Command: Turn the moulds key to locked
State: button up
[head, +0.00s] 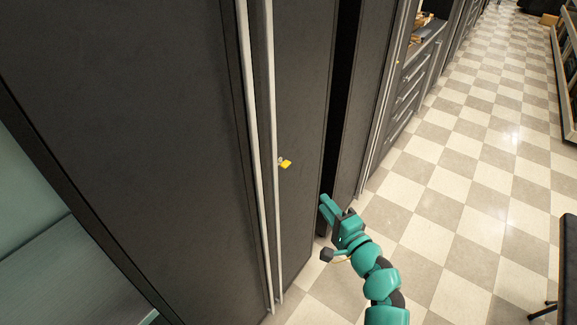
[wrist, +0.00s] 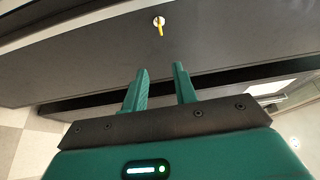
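The yellow key (head: 286,164) sits in a round lock on the front of a dark tall cabinet door (head: 303,90), beside a long pale vertical handle. The key also shows in the wrist view (wrist: 160,28), upper middle, in a pale round lock, ahead of my fingertips and apart from them. My gripper (head: 328,204) is below and to the right of the key in the head view. In the wrist view my gripper (wrist: 161,70) has its two teal fingers apart with nothing between them. I cannot tell which lock position the key marks.
Another dark cabinet door (head: 150,120) stands to the left, with a second long handle. A dark gap (head: 343,100) lies right of the key's door. Drawers (head: 405,95) line the wall farther back. The checkered floor (head: 470,170) is clear at right, with a dark stool (head: 568,260) at the edge.

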jog(key=s+a+p+x, duration=0.1)
jog(key=p+x, duration=0.5)
jog(key=x, duration=1.1)
jog(key=shift+w+a+r, duration=0.2)
jog(key=shift+a, duration=0.15)
jog(key=shift+c, duration=0.2)
grip_shut()
